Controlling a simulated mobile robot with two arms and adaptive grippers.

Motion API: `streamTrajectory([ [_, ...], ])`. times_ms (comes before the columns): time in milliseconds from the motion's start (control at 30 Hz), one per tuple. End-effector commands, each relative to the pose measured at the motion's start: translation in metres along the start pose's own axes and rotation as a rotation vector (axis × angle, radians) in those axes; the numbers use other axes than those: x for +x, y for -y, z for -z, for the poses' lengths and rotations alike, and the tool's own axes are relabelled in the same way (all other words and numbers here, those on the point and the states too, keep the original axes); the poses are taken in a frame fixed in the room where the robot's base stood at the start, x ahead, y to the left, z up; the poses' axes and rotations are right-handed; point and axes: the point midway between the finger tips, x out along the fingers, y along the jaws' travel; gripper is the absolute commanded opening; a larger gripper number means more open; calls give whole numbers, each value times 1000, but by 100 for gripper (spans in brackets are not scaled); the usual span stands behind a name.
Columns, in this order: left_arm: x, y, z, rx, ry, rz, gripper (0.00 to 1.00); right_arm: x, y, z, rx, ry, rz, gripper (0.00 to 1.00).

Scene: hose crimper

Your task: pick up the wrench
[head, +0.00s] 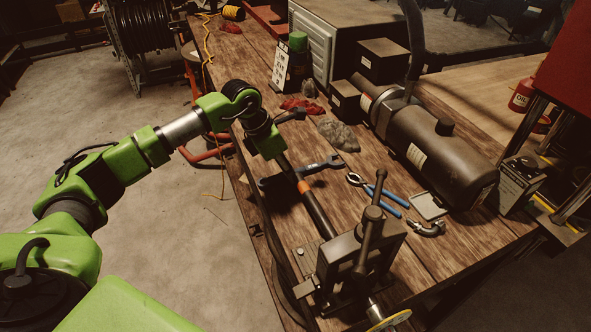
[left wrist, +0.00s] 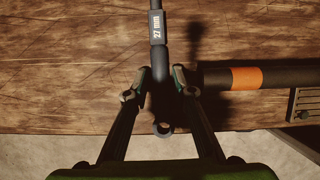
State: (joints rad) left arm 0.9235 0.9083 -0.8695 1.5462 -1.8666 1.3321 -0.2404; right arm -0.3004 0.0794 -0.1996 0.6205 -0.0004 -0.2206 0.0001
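The wrench (head: 318,167) is dark grey and lies on the wooden workbench, its open jaw pointing right in the head view. In the left wrist view, the wrench (left wrist: 157,25) shows a "27 mm" label on its handle, and its ring end lies nearest me, by the bench's edge. My left gripper (left wrist: 162,78) is above the wrench, its two fingers apart on either side of the handle near the ring end. In the head view, my left gripper (head: 274,168) reaches down over the bench's left edge; its fingertips are hard to make out. My right gripper is not in view.
A black bar with an orange band (head: 304,187) runs close by to a vise-like clamp (head: 352,262). Blue-handled pliers (head: 385,195), a small tray (head: 428,205) and a grey rag (head: 339,135) lie to the right. A large dark cylinder machine (head: 435,155) stands behind.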

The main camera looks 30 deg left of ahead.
Motion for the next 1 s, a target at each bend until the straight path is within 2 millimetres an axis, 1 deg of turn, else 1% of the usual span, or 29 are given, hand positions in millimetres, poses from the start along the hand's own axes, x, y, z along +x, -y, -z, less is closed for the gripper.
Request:
streamTrajectory([
  [467,2,0,1,0,0,0,24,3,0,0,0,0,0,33],
  [500,2,0,1,0,1,-1,21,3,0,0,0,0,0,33],
  [567,2,0,1,0,0,-1,6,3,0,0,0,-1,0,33],
  [600,2,0,1,0,0,0,0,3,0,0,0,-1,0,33],
  [1000,-1,0,-1,1,3,-1,0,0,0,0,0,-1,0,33],
])
